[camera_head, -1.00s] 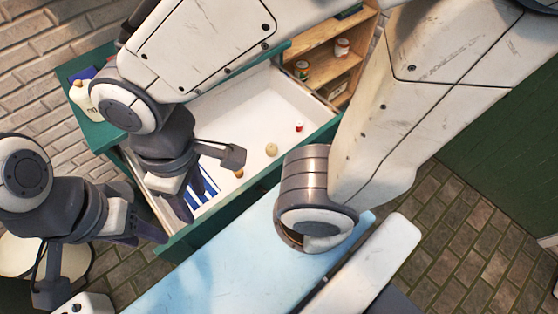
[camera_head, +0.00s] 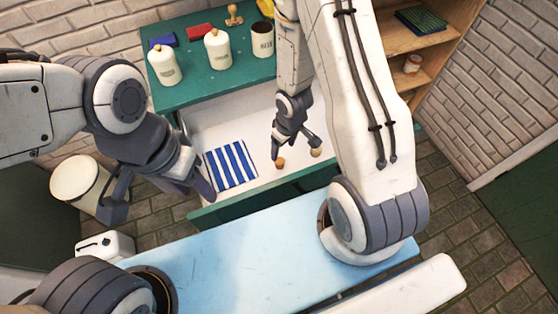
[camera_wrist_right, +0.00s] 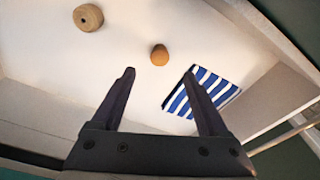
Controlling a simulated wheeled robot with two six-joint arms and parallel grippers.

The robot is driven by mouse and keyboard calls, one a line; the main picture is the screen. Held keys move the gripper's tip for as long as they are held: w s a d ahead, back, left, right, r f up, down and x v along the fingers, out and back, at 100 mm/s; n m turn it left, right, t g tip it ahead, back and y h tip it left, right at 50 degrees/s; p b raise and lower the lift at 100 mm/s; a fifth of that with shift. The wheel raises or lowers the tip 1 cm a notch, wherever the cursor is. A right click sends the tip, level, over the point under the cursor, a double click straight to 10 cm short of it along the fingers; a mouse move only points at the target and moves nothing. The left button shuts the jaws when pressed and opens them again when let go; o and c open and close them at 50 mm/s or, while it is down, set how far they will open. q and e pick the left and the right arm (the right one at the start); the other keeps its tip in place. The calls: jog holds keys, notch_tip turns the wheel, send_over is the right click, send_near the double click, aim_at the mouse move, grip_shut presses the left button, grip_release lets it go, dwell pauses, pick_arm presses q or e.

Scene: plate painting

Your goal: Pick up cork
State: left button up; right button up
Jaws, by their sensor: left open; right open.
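The cork (camera_head: 280,163) is a small brown piece in the white open drawer (camera_head: 205,130), near its front side. In the right wrist view the cork (camera_wrist_right: 159,55) lies just beyond and between my fingertips, apart from them. My right gripper (camera_head: 297,147) is open and empty over the drawer, close above the cork; its open fingers also fill the lower part of the wrist view (camera_wrist_right: 160,72). My left gripper (camera_head: 160,200) is open and empty, left of the drawer and above its front left corner.
The drawer's green front (camera_head: 245,202) is a raised edge. Lidded canisters (camera_head: 218,50) stand on the green top behind. A light blue surface (camera_head: 240,240) is in front.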

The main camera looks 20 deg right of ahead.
send_over(279, 161)
jog(key=s, duration=0.1)
jog(key=f, duration=0.4)
jog(key=shift+d+f+b, duration=0.1)
jog(key=shift+d+b, duration=0.25)
jog(key=shift+w+a+f+p, duration=0.1)
jog(key=shift+w+f, duration=0.05)
jog(key=shift+f, duration=0.85)
jog(key=shift+w+a+f+p, duration=0.1)
jog(key=shift+w+f, duration=0.1)
jog(key=shift+f, duration=0.85)
jog(key=shift+w+a+f+p, duration=0.1)
jog(key=shift+w+f, duration=0.05)
jog(key=shift+f, duration=0.85)
grip_shut()
